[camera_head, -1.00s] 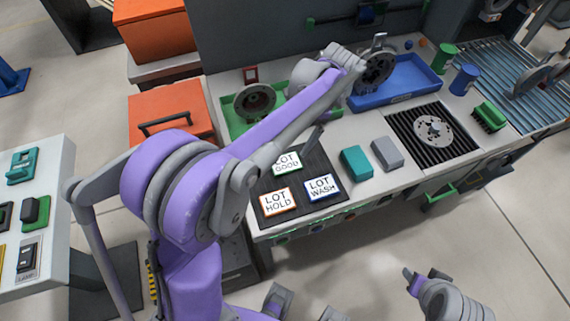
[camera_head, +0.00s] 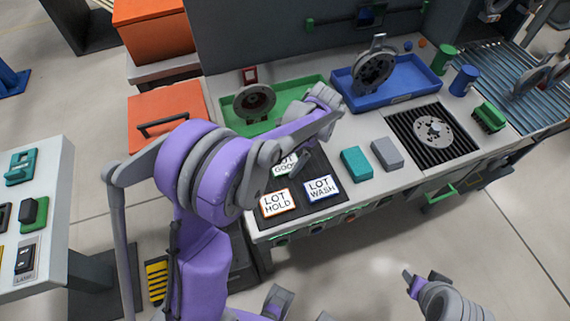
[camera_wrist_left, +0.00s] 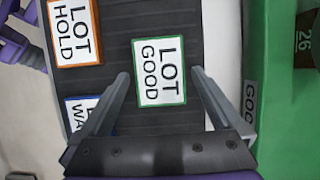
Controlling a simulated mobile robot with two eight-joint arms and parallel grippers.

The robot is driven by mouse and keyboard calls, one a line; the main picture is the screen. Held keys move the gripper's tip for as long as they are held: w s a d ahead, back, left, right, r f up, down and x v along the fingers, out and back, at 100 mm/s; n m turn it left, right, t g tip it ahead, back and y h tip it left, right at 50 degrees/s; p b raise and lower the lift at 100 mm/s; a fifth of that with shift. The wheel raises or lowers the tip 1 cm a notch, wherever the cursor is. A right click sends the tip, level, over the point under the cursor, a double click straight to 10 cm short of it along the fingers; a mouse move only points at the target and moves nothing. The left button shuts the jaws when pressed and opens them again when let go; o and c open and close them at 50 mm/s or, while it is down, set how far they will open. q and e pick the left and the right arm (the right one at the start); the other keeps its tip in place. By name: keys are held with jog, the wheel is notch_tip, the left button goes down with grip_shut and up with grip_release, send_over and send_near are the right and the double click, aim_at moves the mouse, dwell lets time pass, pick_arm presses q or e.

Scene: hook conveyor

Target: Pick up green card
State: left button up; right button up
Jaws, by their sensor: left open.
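The green card, a white card with a green edge marked LOT GOOD (camera_wrist_left: 160,71), lies on the dark mat (camera_head: 325,165). In the head view the green card (camera_head: 284,165) is partly hidden by my left gripper (camera_head: 297,168). In the left wrist view my left gripper (camera_wrist_left: 160,82) is open, with one finger on each side of the card's near part. The fingers look apart from the card; their height above it is hard to judge. My right gripper (camera_head: 408,280) shows only in part at the lower right, away from the counter.
The orange-edged LOT HOLD card (camera_head: 277,202) and blue-edged LOT WASH card (camera_head: 320,188) lie close by on the mat. A teal block (camera_head: 356,163) and a grey block (camera_head: 387,153) stand right of it. A green tray (camera_head: 228,121) and a blue tray (camera_head: 424,75) are behind.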

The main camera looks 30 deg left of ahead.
pick_arm(q)
jog(key=shift+s+f, duration=0.1)
jog(key=shift+f, duration=0.15)
jog(key=c, duration=1.2)
jog(key=shift+o, duration=0.2)
notch_tip(320, 180, up, 10)
notch_tip(320, 180, up, 4)
jog(key=p, duration=0.3)
send_over(288, 163)
